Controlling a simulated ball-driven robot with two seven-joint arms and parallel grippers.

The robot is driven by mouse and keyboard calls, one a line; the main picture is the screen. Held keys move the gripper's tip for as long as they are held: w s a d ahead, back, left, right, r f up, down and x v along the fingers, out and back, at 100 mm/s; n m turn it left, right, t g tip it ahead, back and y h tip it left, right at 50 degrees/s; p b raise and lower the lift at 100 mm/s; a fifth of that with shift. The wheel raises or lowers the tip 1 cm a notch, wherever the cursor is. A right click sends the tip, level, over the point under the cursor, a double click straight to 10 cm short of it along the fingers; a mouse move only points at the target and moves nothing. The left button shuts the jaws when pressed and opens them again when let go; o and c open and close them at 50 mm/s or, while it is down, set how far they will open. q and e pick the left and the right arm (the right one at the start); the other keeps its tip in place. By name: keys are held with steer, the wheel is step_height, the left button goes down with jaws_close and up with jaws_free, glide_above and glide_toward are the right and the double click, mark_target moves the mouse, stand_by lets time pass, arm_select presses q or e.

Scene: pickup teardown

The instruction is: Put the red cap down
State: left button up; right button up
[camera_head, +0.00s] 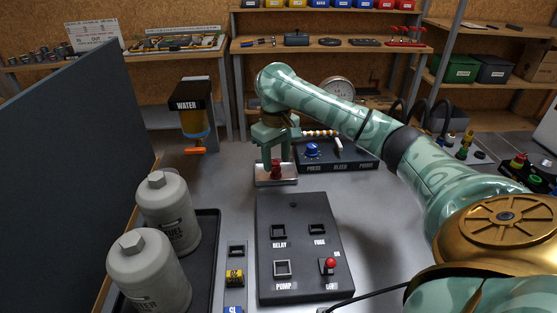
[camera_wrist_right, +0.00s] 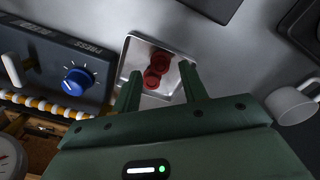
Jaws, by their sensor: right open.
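The red cap (camera_head: 276,172) is at the small silver tray (camera_head: 290,182) on the grey bench, in the middle of the head view. In the right wrist view the red cap (camera_wrist_right: 155,76) shows over the bright tray (camera_wrist_right: 133,54), between the two finger tips. My right gripper (camera_head: 275,157) points down over the tray, with its fingers open on either side of the cap. The right gripper (camera_wrist_right: 160,75) shows a gap on both sides of the cap. Whether the cap's underside touches the tray is hard to tell. My left gripper is not in view.
A dark panel with a blue knob (camera_head: 312,150) stands right behind the tray. A black switch panel (camera_head: 300,214) lies in front. Two grey canisters (camera_head: 168,212) stand at the left, near a dark divider (camera_head: 75,160). A white mug (camera_wrist_right: 290,104) shows in the wrist view.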

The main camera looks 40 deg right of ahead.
mark_target(276, 172)
arm_select(q)
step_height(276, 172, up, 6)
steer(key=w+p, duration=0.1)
steer(key=p, duration=0.4)
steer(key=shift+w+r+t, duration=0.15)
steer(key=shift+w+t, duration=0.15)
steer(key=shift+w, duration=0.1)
arm_select(e)
step_height(276, 172, up, 9)
steer(key=shift+s+r, duration=0.15)
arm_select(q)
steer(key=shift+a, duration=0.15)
arm_select(e)
steer(key=shift+a, duration=0.15)
